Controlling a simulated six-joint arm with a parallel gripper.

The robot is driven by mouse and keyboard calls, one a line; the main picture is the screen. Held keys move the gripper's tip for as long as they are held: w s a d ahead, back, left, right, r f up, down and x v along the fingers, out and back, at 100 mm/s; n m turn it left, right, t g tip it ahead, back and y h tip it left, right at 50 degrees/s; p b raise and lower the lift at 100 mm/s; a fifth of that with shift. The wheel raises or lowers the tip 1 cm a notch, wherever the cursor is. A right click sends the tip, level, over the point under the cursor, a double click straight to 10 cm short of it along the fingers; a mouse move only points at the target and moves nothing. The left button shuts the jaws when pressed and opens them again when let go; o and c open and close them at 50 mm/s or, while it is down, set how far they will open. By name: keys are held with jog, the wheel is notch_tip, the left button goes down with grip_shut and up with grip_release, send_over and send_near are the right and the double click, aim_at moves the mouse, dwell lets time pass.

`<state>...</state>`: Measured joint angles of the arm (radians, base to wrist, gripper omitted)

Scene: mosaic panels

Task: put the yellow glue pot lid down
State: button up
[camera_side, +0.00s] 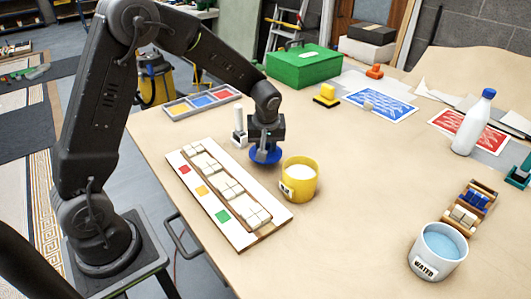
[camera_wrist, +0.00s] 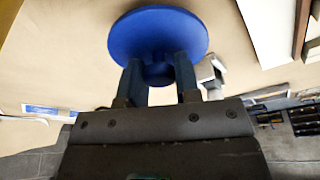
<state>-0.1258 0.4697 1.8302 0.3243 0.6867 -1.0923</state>
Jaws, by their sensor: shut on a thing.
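My gripper (camera_side: 265,145) points down over the table just behind and left of the yellow glue pot (camera_side: 300,182). It is shut on the stem of a round blue lid (camera_side: 261,157). In the wrist view the blue lid (camera_wrist: 158,32) spreads out beyond the two fingertips (camera_wrist: 157,75). I cannot tell whether the lid touches the table or hangs just above it. The yellow pot stands upright and open, with white glue showing inside and a small label on its side.
A white panel (camera_side: 232,237) with colour squares and pale tiles lies in front left of the lid. A small white upright item (camera_side: 239,127) stands close to my gripper's left. A tray of coloured squares (camera_side: 200,103) lies behind. Bare table (camera_side: 370,165) extends to the right.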

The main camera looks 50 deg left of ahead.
jog(key=shift+f, duration=1.5)
jog(key=shift+f, duration=0.15)
jog(key=o, duration=0.9)
jog(key=v, duration=1.2)
jog(key=s+d+r+m+t+h, duration=0.1)
jog(key=s+d+r+m, duration=0.1)
jog(key=s, duration=0.5)
jog(key=s+d+r+m+t, duration=0.1)
jog(key=s+d+r+m, duration=0.1)
jog(key=s+m, duration=0.3)
jog(key=s+d+r+m+t+h, duration=0.1)
jog(key=s+r+m, duration=0.3)
jog(key=s, duration=0.6)
jog(key=shift+s+d+r+t+h, duration=0.15)
jog(key=shift+d+r+t+h, duration=0.2)
jog(key=shift+d, duration=0.5)
